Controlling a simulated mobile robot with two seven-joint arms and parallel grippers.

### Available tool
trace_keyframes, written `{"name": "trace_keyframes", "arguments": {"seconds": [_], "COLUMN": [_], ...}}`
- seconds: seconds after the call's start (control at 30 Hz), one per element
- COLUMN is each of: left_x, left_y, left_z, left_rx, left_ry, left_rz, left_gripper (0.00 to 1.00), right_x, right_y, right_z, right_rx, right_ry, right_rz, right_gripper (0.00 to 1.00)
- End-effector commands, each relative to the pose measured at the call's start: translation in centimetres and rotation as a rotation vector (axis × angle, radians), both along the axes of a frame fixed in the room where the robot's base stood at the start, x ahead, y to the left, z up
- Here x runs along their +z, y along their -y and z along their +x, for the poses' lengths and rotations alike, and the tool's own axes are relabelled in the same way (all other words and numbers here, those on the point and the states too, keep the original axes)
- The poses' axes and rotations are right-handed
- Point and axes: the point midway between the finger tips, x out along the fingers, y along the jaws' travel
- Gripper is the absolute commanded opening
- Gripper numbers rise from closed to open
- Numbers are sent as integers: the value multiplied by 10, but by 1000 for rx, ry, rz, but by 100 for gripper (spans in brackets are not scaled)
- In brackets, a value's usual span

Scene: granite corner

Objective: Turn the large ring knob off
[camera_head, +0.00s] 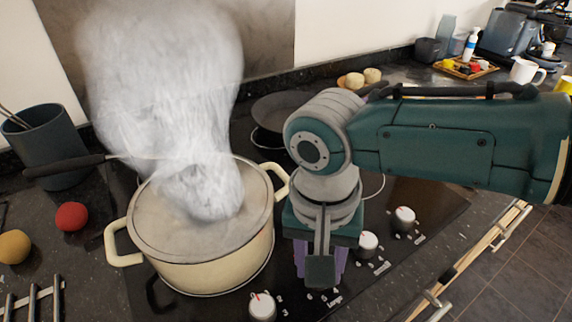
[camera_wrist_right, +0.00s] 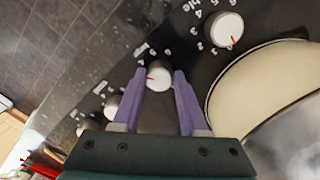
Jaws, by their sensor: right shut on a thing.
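The large ring knob is a white round knob (camera_wrist_right: 158,77) with a red mark, beside a partly readable label on the black hob. Its red mark points left in the right wrist view. My right gripper (camera_wrist_right: 159,71) has its two purple fingers on either side of this knob, shut on it. In the head view my right gripper (camera_head: 320,270) reaches down to the hob's front right of the pot, by the "Large" label, and hides the knob. My left gripper is not in view.
A steaming cream pot (camera_head: 195,250) stands just left of my right gripper. Other white knobs sit on both sides: one at front left (camera_head: 262,307), two at right (camera_head: 367,245) and (camera_head: 404,219). A dark pan (camera_head: 280,108) is behind.

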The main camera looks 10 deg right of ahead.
Motion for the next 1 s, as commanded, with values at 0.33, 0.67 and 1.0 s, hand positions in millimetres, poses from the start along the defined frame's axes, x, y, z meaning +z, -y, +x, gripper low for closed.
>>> {"name": "trace_keyframes", "arguments": {"seconds": [0.33, 0.67, 1.0], "left_x": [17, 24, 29], "left_y": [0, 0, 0], "left_z": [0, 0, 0], "left_rx": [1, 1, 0], "left_ry": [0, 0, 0], "left_rz": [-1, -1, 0], "left_gripper": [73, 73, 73], "right_x": [1, 1, 1], "right_y": [1, 1, 2], "right_z": [-2, -2, -2], "right_rx": [324, 639, 962], "right_ry": [-3, -2, -1], "right_rz": [0, 0, 0], "right_gripper": [0, 0, 0]}}
